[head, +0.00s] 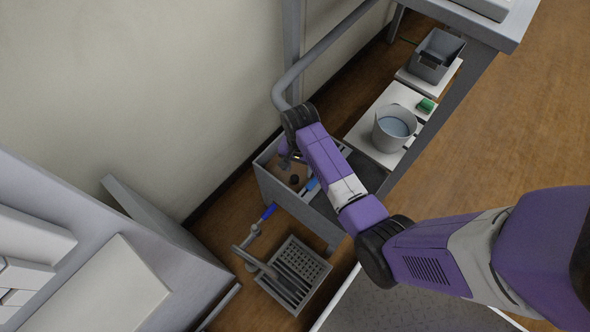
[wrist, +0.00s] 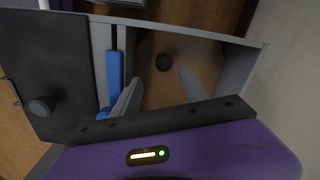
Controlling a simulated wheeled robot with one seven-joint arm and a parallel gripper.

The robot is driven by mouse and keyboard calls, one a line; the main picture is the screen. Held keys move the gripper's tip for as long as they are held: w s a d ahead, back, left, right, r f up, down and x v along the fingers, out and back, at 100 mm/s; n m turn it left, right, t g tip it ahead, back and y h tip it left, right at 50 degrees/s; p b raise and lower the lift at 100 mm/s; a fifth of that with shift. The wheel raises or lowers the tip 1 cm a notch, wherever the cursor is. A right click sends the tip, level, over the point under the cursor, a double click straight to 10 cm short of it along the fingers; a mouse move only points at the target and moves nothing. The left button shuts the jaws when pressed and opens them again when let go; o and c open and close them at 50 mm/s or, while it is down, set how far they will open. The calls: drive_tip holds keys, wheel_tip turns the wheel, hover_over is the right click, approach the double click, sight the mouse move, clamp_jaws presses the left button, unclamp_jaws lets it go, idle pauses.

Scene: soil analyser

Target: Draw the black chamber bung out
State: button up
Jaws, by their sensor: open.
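The black chamber bung (wrist: 163,62) is a small round black knob on the brown floor of an open grey chamber (wrist: 240,68). In the head view the bung (head: 294,179) shows as a dark dot inside the grey box (head: 272,186). My gripper (wrist: 160,92) is open, with its two grey fingers spread over the chamber. The bung appears between and beyond the fingertips, and nothing is held. In the head view my gripper (head: 287,160) is partly hidden by my own wrist. I cannot tell how deep the bung sits.
A blue bar (wrist: 113,70) stands in a narrow slot beside the chamber. A dark panel with a black knob (wrist: 42,106) lies left of it. A grey rack (head: 295,272) stands on the floor. A pot of liquid (head: 394,128) and a grey bin (head: 436,56) stand on the low shelf.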

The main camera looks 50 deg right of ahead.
sight(295, 178)
drive_tip(key=r+m, duration=0.1)
drive_tip(key=a+r+m, duration=0.1)
drive_tip(key=m, duration=0.1)
drive_tip(key=r+m, duration=0.1)
drive_tip(key=m, duration=0.1)
drive_tip(key=shift+w+a+r+b, duration=0.15)
drive_tip(key=shift+w+a+b, duration=0.1)
drive_tip(key=shift+b, duration=0.15)
drive_tip(key=shift+s+m, duration=0.1)
drive_tip(key=shift+m, duration=0.3)
drive_tip(key=shift+f+b, duration=0.3)
drive_tip(key=shift+f, duration=0.25)
wheel_tip(295, 178, down, 7)
drive_tip(key=b, duration=0.2)
drive_tip(key=shift+r+b, duration=0.15)
drive_tip(key=shift+b, duration=0.2)
clamp_jaws()
drive_tip(key=shift+r+p, duration=0.8)
drive_tip(key=shift+p, duration=0.3)
